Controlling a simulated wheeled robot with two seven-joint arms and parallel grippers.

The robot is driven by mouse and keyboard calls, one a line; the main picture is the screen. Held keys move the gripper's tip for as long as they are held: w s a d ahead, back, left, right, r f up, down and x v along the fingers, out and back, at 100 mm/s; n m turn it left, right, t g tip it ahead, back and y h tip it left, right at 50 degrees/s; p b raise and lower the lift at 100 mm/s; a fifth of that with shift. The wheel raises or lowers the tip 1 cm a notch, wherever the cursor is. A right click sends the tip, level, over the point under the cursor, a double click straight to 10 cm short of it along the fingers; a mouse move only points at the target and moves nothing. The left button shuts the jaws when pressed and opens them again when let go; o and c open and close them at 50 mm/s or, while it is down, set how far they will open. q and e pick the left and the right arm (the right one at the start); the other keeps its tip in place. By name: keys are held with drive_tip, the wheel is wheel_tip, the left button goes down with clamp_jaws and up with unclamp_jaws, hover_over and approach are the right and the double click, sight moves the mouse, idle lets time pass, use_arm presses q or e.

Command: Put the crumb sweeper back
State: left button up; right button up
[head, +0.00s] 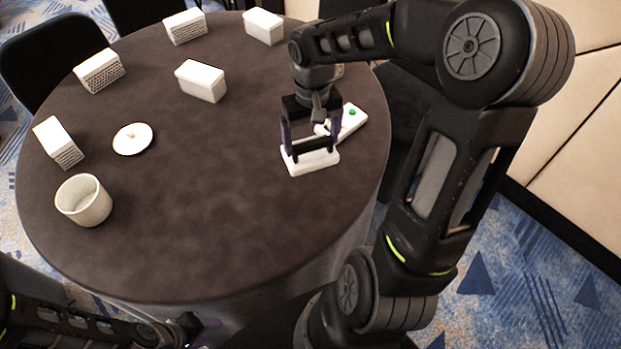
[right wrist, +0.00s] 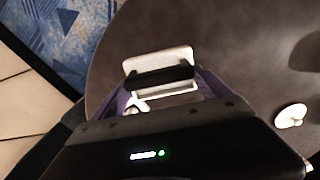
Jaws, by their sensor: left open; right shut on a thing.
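The crumb sweeper (head: 310,161) is a white flat block with a dark bar across its top, at the right part of the round table (head: 220,215). My right gripper (head: 312,146) is over it and shut on it. In the right wrist view the sweeper (right wrist: 160,62) shows between the purple fingers (right wrist: 165,90), with the black bar across it. I cannot tell whether its underside touches the table. A white slab with a green dot (head: 352,118) lies right behind it, partly hidden by my right gripper. My left gripper (head: 197,325) is low at the bottom left, open, beside the table's front edge.
Several white boxes stand around the far and left side, such as this one (head: 201,82). A round white lid (head: 133,138) and a white pot (head: 84,200) are at the left. The table's front middle is clear. Dark chairs (head: 50,58) stand behind.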

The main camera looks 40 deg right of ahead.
sight(312, 156)
wheel_tip(312, 156, down, 6)
idle(0.4)
drive_tip(key=shift+f+p, duration=0.3)
drive_tip(key=shift+f, duration=1.6)
drive_tip(key=shift+f, duration=0.2)
drive_tip(key=o, duration=1.5)
drive_tip(key=shift+r, duration=0.15)
wheel_tip(312, 156, up, 12)
drive_tip(key=shift+r, duration=0.1)
